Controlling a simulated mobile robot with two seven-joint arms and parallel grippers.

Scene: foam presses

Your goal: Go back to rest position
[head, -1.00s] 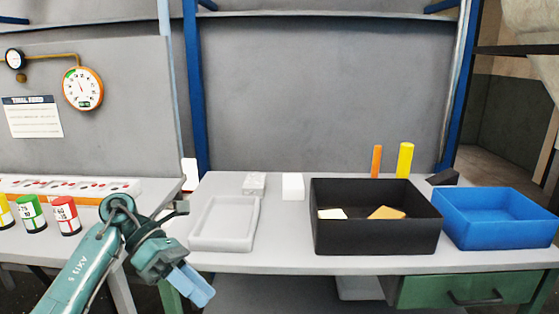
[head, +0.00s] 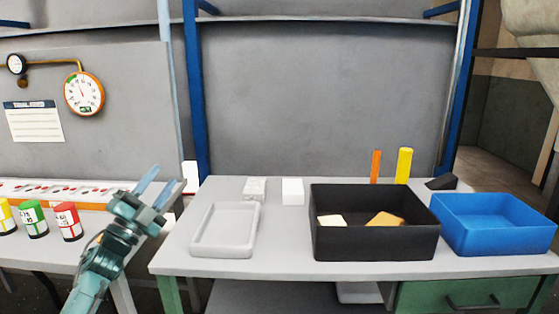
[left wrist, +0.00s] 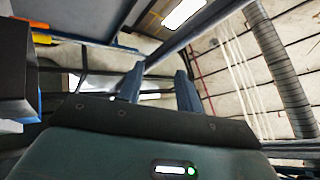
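My left gripper (head: 157,188) is raised at the left of the head view, in front of the gap between the two tables. Its two blue fingers point up and stand apart with nothing between them. In the left wrist view the fingers (left wrist: 158,88) are also apart and empty, against the ceiling and a shelf frame. My right gripper is not in view.
A black bin (head: 375,243) holds a white piece (head: 331,221) and an orange-yellow piece (head: 385,219). A blue bin (head: 495,240) stands right of it, a grey tray (head: 225,250) left. Several coloured cans, including a red one (head: 68,222), stand on the left table.

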